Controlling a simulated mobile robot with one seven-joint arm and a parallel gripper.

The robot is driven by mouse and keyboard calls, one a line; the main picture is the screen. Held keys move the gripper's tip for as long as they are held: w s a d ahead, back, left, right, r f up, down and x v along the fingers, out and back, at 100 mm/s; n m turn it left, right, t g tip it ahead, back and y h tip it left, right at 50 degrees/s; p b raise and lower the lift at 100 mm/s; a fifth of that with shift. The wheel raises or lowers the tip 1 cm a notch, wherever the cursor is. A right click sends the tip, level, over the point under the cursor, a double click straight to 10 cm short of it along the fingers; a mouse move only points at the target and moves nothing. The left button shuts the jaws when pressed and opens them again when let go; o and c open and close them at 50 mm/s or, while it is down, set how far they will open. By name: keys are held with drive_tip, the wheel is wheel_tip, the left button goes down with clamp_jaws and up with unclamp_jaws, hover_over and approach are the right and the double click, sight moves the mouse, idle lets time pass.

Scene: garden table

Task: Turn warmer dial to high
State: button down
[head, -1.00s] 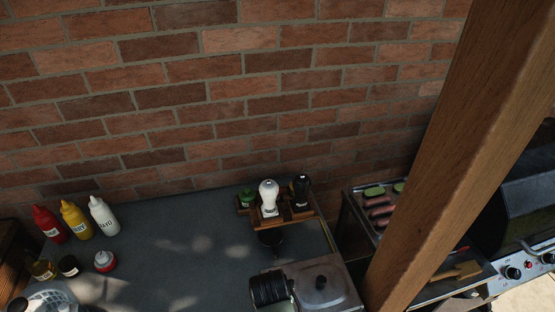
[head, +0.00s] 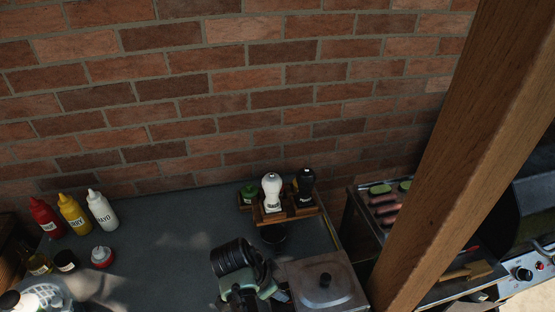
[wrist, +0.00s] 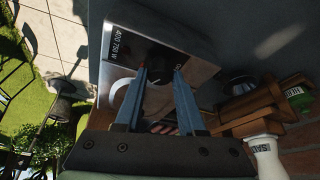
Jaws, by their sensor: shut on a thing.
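The warmer (head: 340,272) is a metal box with a grey lid and dark knob at the table's right end. In the wrist view its front face (wrist: 128,22) shows a black panel marked 400/750 W. The warmer dial (wrist: 157,84) is dark and sits between the fingertips of my gripper (wrist: 159,76), which is shut on it. Its pointer and setting cannot be read. In the head view, my arm's end is left of the warmer; the fingertips and dial are hidden.
A wooden rack (head: 285,214) with a salt shaker (head: 271,190) and a dark grinder (head: 304,187) stands behind the warmer. A dark cup (head: 273,236) is close by. Sauce bottles (head: 72,213) stand at left. A wooden post (head: 440,150) rises at right. The middle table is clear.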

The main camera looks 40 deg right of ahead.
drive_tip(key=shift+m+b, duration=0.3)
drive_tip(key=shift+m, duration=0.3)
drive_tip(key=shift+g, duration=0.3)
drive_tip(key=c, duration=0.5)
unclamp_jaws()
drive_tip(key=shift+r, duration=0.1)
drive_tip(key=v, duration=1.3)
drive_tip(key=shift+d, duration=0.15)
